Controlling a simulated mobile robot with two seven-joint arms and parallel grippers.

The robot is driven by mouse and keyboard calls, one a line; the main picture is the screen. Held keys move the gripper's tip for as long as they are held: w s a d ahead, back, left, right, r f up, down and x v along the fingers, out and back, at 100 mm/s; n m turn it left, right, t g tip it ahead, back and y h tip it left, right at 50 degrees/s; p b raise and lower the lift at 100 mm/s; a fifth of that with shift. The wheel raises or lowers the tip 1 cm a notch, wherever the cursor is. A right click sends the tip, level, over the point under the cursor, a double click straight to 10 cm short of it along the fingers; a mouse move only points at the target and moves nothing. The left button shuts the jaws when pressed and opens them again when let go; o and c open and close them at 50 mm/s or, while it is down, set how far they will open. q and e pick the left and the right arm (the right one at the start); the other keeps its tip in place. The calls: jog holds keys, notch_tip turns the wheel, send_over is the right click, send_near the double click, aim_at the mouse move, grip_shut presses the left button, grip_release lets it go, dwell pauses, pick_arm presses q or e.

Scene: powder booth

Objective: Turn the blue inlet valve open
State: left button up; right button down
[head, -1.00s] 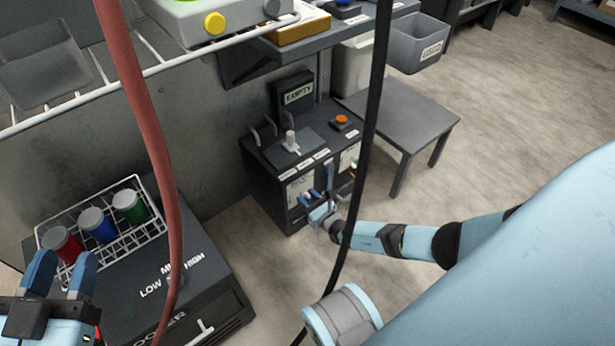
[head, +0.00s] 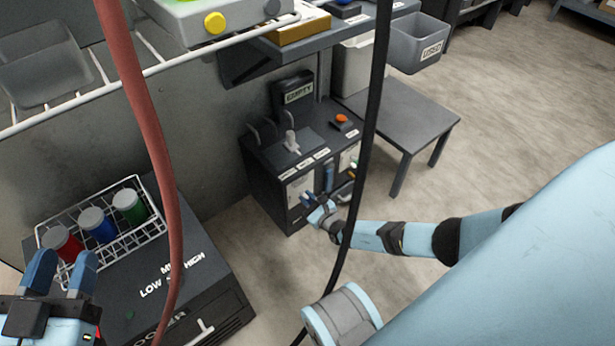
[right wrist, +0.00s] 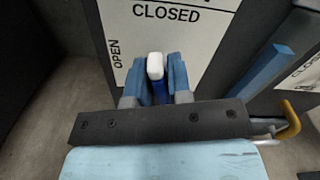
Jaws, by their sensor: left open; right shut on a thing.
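A dark floor unit (head: 262,180) with white label plates on its front stands in the middle of the head view. My right gripper (head: 308,200) is at that front. In the right wrist view, its blue fingers (right wrist: 157,80) are shut on a slim blue valve handle with a white tip (right wrist: 155,66). The plate behind (right wrist: 190,35) reads CLOSED along the top and OPEN at the left. The handle's pivot is hidden by my gripper. A second blue bar (right wrist: 262,72) is to the right. My left gripper (head: 58,275) is open and empty at lower left.
A wire rack (head: 150,225) with red, blue and green capped jars sits on a dark cabinet (head: 185,285). A red hose (head: 150,130) and a black cable (head: 372,120) hang in front. A low grey table (head: 410,120) stands right of the unit.

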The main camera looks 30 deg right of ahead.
jog(key=n, duration=0.4)
jog(key=shift+a+n, duration=0.1)
jog(key=shift+n, duration=0.3)
jog(key=n, duration=0.2)
jog(key=shift+n, duration=0.3)
jog(key=n, duration=0.5)
jog(key=shift+f, duration=0.2)
jog(key=shift+n, duration=1.1)
jog(key=c, duration=1.2)
grip_release()
jog(key=shift+o, duration=0.2)
jog(key=shift+s, duration=0.1)
